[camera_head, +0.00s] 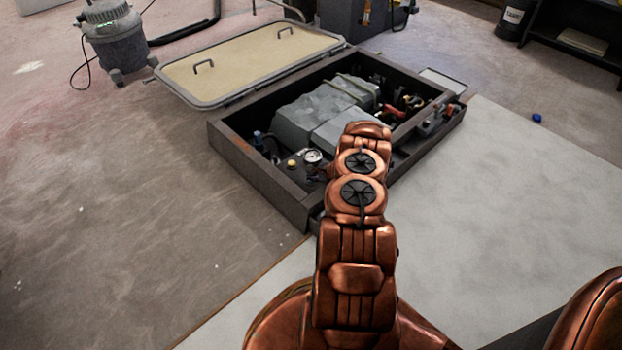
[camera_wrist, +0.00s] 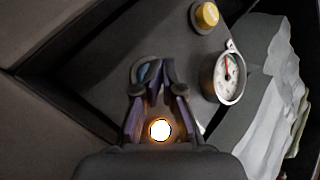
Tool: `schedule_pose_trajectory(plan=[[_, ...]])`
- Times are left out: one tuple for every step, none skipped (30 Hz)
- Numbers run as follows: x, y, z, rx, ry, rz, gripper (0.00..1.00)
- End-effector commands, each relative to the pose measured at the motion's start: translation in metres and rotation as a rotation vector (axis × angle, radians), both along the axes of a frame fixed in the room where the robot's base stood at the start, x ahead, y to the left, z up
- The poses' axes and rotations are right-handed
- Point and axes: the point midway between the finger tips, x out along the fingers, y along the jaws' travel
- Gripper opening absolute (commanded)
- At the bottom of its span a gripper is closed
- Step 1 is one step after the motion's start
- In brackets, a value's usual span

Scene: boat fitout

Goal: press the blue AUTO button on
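In the wrist view, my gripper (camera_wrist: 155,68) reaches over a dark panel, its two fingers drawn together at the tips with nothing visibly held. A small blue button (camera_wrist: 143,73) in a grey ring shows at the left fingertip and is partly covered by it. Any lettering on it cannot be read, and I cannot tell whether the finger touches it. A bright white light with an orange rim (camera_wrist: 160,131) shows between the finger bases. In the head view, my arm hides the gripper and the blue button.
A yellow knob (camera_wrist: 207,15) and a round gauge (camera_wrist: 228,78) stand to the right of the fingers. The panel sits inside an open dark box (camera_head: 262,180) with grey machinery (camera_head: 325,105). Its beige hatch lid (camera_head: 245,65) lies open behind. The right floor is mostly clear.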

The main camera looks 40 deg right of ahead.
Motion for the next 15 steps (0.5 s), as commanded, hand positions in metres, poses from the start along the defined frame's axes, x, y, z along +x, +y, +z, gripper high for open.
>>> schedule_pose_trajectory(plan=[[-0.002, 0.001, -0.001, 0.002, 0.006, -0.001, 0.00], [-0.002, 0.001, 0.001, 0.001, 0.006, 0.000, 0.00], [-0.002, 0.001, 0.004, 0.002, 0.005, 0.000, 0.00], [-0.002, 0.001, 0.007, 0.002, 0.005, 0.000, 0.00], [-0.002, 0.001, 0.009, 0.002, 0.005, 0.000, 0.00], [-0.002, 0.001, 0.013, 0.002, 0.005, 0.000, 0.00], [-0.002, 0.001, 0.016, 0.002, 0.004, 0.000, 0.00], [-0.001, 0.001, 0.018, 0.002, 0.004, 0.000, 0.00], [-0.001, 0.001, 0.022, 0.002, 0.003, 0.000, 0.00], [-0.001, 0.001, 0.024, 0.002, 0.003, 0.000, 0.00], [-0.001, 0.001, 0.027, 0.002, 0.002, 0.001, 0.00], [0.000, 0.001, 0.031, 0.002, 0.001, 0.001, 0.00], [0.000, 0.001, 0.034, 0.002, 0.000, 0.000, 0.00], [0.000, 0.001, 0.036, 0.002, 0.000, 0.000, 0.00], [0.000, 0.000, 0.040, 0.000, 0.000, 0.000, 0.00]])
